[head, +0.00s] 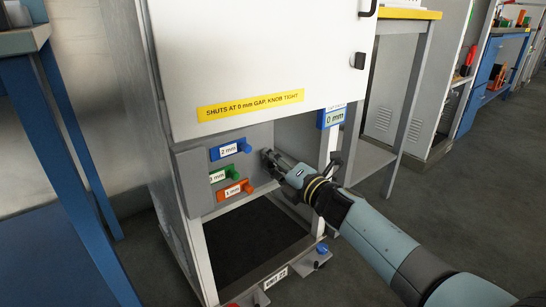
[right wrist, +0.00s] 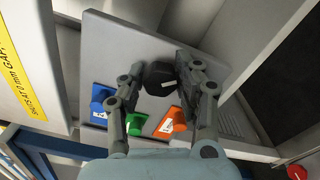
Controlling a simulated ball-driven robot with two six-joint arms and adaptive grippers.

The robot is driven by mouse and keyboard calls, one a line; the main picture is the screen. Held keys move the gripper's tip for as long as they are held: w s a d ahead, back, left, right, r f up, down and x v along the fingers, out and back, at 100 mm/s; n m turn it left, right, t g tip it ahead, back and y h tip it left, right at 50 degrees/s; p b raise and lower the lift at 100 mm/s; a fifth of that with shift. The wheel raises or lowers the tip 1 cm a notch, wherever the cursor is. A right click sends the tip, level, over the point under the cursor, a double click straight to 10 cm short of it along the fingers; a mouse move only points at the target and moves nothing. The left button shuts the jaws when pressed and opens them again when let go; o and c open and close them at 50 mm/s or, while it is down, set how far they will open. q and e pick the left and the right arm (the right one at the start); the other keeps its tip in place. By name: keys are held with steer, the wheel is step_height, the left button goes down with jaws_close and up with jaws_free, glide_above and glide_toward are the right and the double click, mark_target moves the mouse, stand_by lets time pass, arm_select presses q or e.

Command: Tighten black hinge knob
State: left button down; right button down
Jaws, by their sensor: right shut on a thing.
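The black hinge knob (right wrist: 157,77) sits on a grey plate (right wrist: 130,45) in the right wrist view and carries a pale line mark. My right gripper (right wrist: 161,68) has one finger on each side of it and is shut on it. In the head view my right gripper (head: 268,160) reaches the grey plate from the right and mostly hides the knob. The white door (head: 255,60) above has a yellow label (head: 250,104) reading "SHUTS AT 0 mm GAP, KNOB TIGHT". My left gripper is not in view.
Blue (head: 230,150), green (head: 222,174) and orange (head: 234,191) gauge tags sit left of my right gripper. A blue "0 mm" tag (head: 333,117) is at the door's lower right. Below is a dark opening (head: 250,245). A blue bench frame (head: 75,150) stands at left.

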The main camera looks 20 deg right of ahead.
steer(key=m+p, duration=0.2)
steer(key=m, duration=0.3)
steer(key=shift+m, duration=0.4)
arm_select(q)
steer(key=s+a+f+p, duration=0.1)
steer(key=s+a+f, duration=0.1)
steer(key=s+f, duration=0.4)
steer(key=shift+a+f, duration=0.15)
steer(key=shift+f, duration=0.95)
arm_select(e)
steer(key=shift+f+m, duration=0.15)
steer(key=shift+m, duration=0.95)
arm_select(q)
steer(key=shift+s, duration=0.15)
arm_select(e)
steer(key=c, duration=0.9)
jaws_free()
steer(key=shift+s, duration=0.1)
steer(key=v, duration=1.1)
steer(key=shift+s+d, duration=0.15)
steer(key=shift+s, duration=0.25)
